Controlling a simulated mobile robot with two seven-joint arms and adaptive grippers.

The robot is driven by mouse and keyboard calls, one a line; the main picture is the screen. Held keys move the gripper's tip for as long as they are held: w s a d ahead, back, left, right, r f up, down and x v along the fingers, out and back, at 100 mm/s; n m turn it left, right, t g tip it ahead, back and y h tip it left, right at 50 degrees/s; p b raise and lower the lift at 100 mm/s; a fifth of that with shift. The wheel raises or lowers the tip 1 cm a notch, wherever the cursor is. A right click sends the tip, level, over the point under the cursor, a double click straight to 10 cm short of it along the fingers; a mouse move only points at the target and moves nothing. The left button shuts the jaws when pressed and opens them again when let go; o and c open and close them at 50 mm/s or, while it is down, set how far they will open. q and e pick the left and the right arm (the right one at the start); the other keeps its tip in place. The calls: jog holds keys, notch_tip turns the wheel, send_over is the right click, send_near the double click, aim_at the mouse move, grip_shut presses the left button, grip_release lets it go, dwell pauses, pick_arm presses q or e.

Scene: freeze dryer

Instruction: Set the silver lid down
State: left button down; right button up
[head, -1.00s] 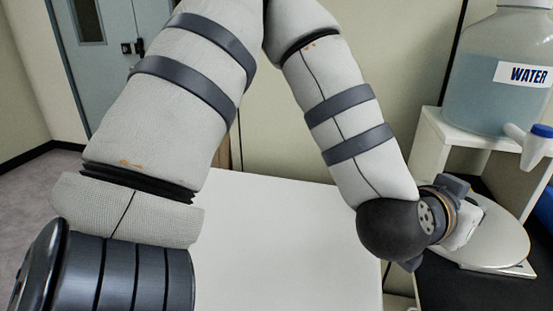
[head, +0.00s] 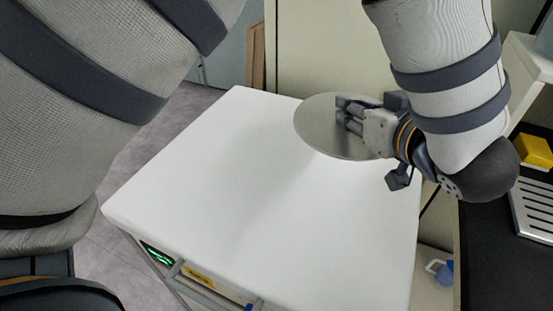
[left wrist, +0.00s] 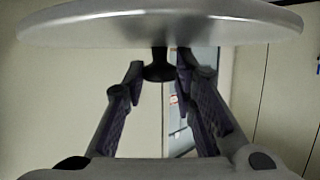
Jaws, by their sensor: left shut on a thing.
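The silver lid (head: 318,128) is a flat round disc over the back right part of the white table top (head: 250,200). My left gripper (head: 350,115) is shut on the lid's black knob. In the left wrist view the lid (left wrist: 160,28) fills the top, with its knob (left wrist: 158,68) between the fingers of my left gripper (left wrist: 158,75). The lid looks held roughly level; its height above the table is hard to tell. My right gripper is not in view.
The white table top is bare in front of and left of the lid. At the right is a black counter (head: 490,250) with a slotted metal tray (head: 535,208) and a yellow object (head: 534,151). A wall stands close behind the table.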

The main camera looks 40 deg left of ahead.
aim_at(316, 122)
pick_arm(q)
jog(key=shift+s+d+f+n+g+y, duration=0.3)
jog(key=shift+s+d+f+n+g, duration=0.2)
jog(key=shift+s+d+f, duration=0.25)
jog(key=a+f, duration=0.1)
jog(key=a, duration=0.1)
jog(key=a+f, duration=0.1)
jog(key=a, duration=0.2)
jog(key=a+f, duration=0.1)
jog(key=a, duration=0.2)
jog(key=shift+w+a+f, duration=0.2)
jog(key=shift+w+f, duration=0.1)
jog(key=a+f, duration=0.1)
jog(key=a+f+b, duration=0.1)
jog(key=a+f, duration=0.2)
jog(key=f, duration=0.1)
jog(key=shift+w+a+f, duration=0.2)
jog(key=shift+w+a, duration=0.1)
jog(key=shift+a, duration=0.05)
jog(key=f, duration=0.1)
jog(key=f+b, duration=0.1)
jog(key=f, duration=0.2)
jog(key=shift+a, duration=0.35)
jog(key=shift+r, duration=0.2)
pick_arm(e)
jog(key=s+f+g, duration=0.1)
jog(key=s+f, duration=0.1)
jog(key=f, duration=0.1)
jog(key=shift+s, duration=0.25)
